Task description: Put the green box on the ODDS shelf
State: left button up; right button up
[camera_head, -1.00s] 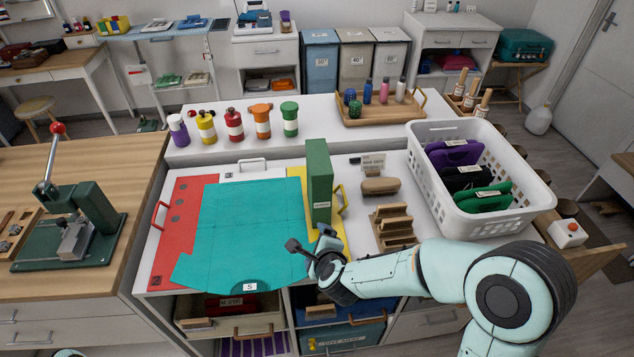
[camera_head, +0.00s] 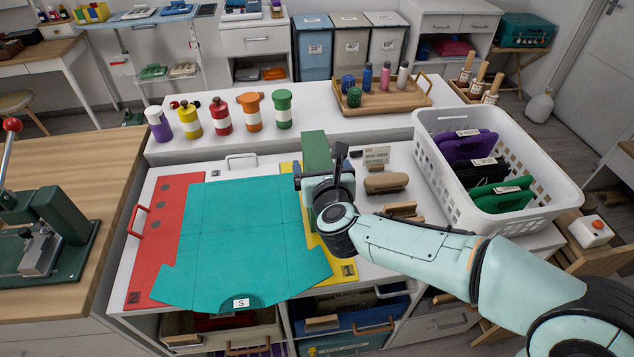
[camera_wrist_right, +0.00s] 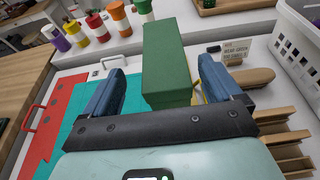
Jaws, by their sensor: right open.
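The green box (camera_head: 316,152) stands upright on the table by the right edge of the teal sheet, over a yellow panel. My right gripper (camera_head: 320,172) is at its near side and hides its lower part in the head view. In the right wrist view the green box (camera_wrist_right: 166,65) appears between the two blue fingers of my open right gripper (camera_wrist_right: 162,88), with a visible gap on the left. I cannot tell whether either finger touches it. Cubbies (camera_head: 285,318) show under the tabletop; I cannot read an ODDS label. My left gripper is not in view.
A white basket (camera_head: 445,180) holding purple, black and green cases stands to the right. Several coloured bottles (camera_head: 221,116) line the back ledge. A green press (camera_head: 62,225) stands left.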

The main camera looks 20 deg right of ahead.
aim_at(319, 156)
jog(key=p+x, duration=0.1)
jog(key=x, duration=0.4)
jog(key=shift+w+d+f, duration=0.15)
jog(key=shift+w+d, duration=0.1)
jog(key=shift+d, duration=0.05)
grip_shut()
